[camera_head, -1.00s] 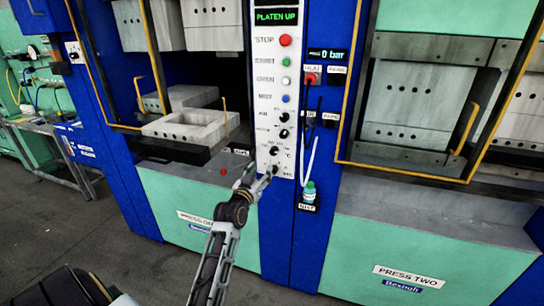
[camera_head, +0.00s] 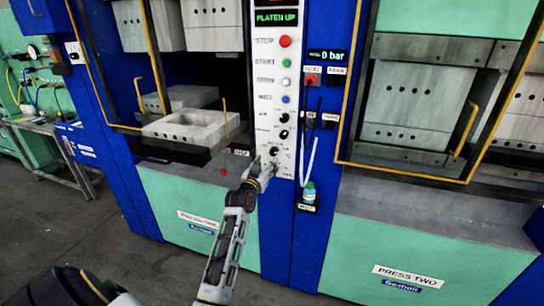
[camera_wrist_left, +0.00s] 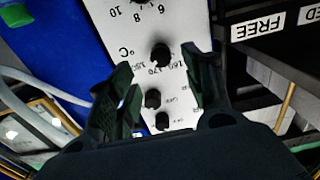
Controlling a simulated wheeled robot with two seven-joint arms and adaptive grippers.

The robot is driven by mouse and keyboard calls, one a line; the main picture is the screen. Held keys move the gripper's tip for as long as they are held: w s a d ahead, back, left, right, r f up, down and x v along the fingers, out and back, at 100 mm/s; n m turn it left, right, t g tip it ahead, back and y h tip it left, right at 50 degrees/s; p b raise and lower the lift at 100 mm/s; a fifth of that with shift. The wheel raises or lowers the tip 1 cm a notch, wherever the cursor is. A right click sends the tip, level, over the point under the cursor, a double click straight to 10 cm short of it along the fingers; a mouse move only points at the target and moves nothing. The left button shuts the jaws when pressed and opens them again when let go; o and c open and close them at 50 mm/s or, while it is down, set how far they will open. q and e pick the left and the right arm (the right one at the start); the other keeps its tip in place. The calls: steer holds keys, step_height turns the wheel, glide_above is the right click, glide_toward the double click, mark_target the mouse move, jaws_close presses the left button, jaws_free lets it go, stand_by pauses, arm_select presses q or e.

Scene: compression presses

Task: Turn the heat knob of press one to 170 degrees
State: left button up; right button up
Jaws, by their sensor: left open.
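Press one's white control panel (camera_head: 266,100) stands in the middle of the head view. Its heat knob (camera_wrist_left: 160,55) is black and round, marked °C, with numbers including 160 and 170 around it in the left wrist view. It also shows in the head view (camera_head: 274,151). My left gripper (camera_wrist_left: 157,64) is open, with one finger on each side of the heat knob in that view. Contact and depth are unclear. In the head view the gripper (camera_head: 267,166) is at the panel's lower end, partly covering a lower knob. The knob's exact setting cannot be read.
Two small black knobs (camera_wrist_left: 152,98) (camera_wrist_left: 162,121) sit close by on the panel. A red stop button (camera_head: 285,41) and other buttons are higher up. A small bottle (camera_head: 309,192) stands right of the panel. Press two (camera_head: 415,270) is further right.

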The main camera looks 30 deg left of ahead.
mark_target(273, 154)
arm_select(q)
steer(key=shift+x, duration=3.8)
arm_select(e)
steer(key=shift+w+a+r, duration=0.1)
steer(key=shift+a+r, duration=0.15)
steer(key=shift+a, duration=0.15)
arm_select(q)
steer(key=shift+d, duration=0.1)
steer(key=c, duration=1)
steer(key=shift+p, duration=0.3)
arm_select(e)
steer(key=shift+d, duration=0.1)
steer(key=shift+r, duration=0.1)
